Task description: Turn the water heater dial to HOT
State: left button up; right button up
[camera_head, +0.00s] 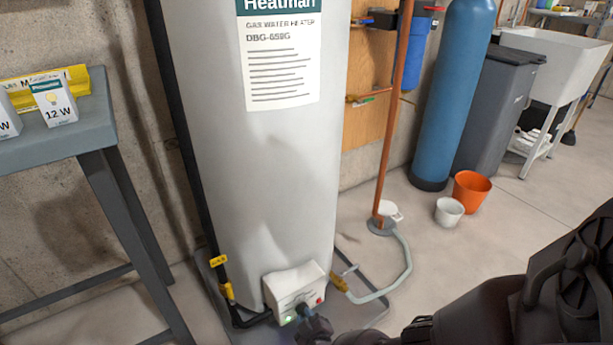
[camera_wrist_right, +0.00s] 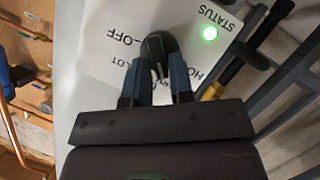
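The water heater (camera_head: 255,150) is a tall white cylinder. The white control box (camera_head: 294,284) sits low on its front, with a green light and a red spot. In the right wrist view the dial (camera_wrist_right: 158,44) is a black knob on the white panel (camera_wrist_right: 105,48), which shows the words STATUS, OFF and partly hidden lettering. My right gripper (camera_wrist_right: 157,68) has its two blue-grey fingers on either side of the dial, with the tips against it. In the head view the right gripper (camera_head: 314,328) is at the box's lower edge. My left gripper is not in view.
A grey table (camera_head: 60,140) with bulb boxes stands at the left. A yellow-marked gas pipe (camera_head: 224,280) and a pale hose (camera_head: 400,265) run beside the control box. A blue tank (camera_head: 455,95), an orange pot (camera_head: 470,190) and a white pot (camera_head: 449,212) stand at the right.

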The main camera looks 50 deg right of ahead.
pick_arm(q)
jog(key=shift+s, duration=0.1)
pick_arm(e)
jog(key=shift+o, duration=1.2)
jog(key=shift+s+a+r, duration=0.15)
jog(key=shift+s+a, duration=0.05)
jog(key=shift+s, duration=0.05)
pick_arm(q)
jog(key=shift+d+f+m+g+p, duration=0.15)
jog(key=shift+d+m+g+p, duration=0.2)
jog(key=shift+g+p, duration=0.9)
pick_arm(e)
jog(key=v, duration=1)
jog(key=shift+p, duration=0.4)
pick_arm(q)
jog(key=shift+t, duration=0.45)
